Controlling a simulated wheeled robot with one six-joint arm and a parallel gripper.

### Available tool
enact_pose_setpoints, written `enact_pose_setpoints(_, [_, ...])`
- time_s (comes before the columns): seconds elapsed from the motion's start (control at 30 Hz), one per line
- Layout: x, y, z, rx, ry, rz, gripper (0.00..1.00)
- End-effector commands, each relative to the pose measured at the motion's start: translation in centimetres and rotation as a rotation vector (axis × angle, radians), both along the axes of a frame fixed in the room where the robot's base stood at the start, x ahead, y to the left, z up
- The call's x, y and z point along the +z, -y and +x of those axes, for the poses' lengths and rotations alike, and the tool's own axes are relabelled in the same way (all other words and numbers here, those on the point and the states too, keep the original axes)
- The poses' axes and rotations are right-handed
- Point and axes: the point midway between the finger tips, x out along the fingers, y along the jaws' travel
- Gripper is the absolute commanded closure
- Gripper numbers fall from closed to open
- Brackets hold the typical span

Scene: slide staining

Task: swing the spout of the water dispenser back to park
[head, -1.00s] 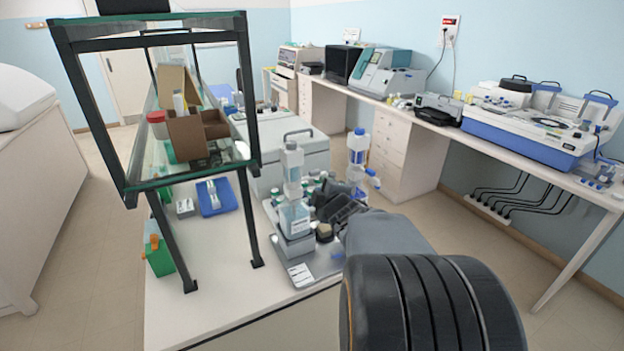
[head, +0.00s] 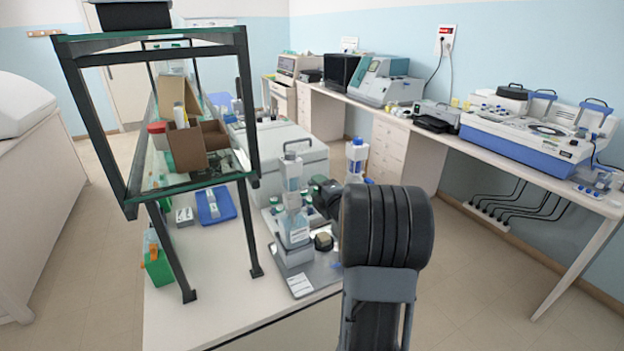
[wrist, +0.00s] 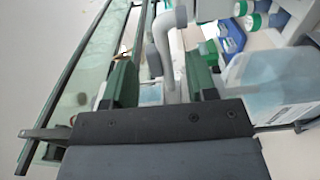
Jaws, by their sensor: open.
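The water dispenser appears to be the tall bottle unit with a grey cap (head: 292,205) on the bench in the head view. In the wrist view, a bottle of pale blue liquid with a white label (wrist: 270,85) stands at the right. A bent light-grey tube, seemingly the spout (wrist: 172,62), runs down between my gripper's green fingers. My gripper (wrist: 162,80) is open, one finger on each side of the tube. I cannot tell whether either finger touches it.
A glass-shelved rack (head: 250,200) stands left of the dispenser, and its dark edge runs along the wrist view's left side. A blue-capped bottle (head: 356,160) stands behind my arm. A grey box (head: 285,150) and several small bottles are close by. The bench front (head: 215,310) is clear.

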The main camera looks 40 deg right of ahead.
Motion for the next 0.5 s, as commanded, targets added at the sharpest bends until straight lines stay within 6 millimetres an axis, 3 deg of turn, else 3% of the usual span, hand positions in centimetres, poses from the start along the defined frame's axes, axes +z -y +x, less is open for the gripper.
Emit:
enact_pose_setpoints(0.2, [0.1,0.3,2.8,0.0,-0.001,0.002,0.48])
enact_pose_setpoints(0.5, [0.0,0.4,4.1,0.0,0.0,0.001,0.48])
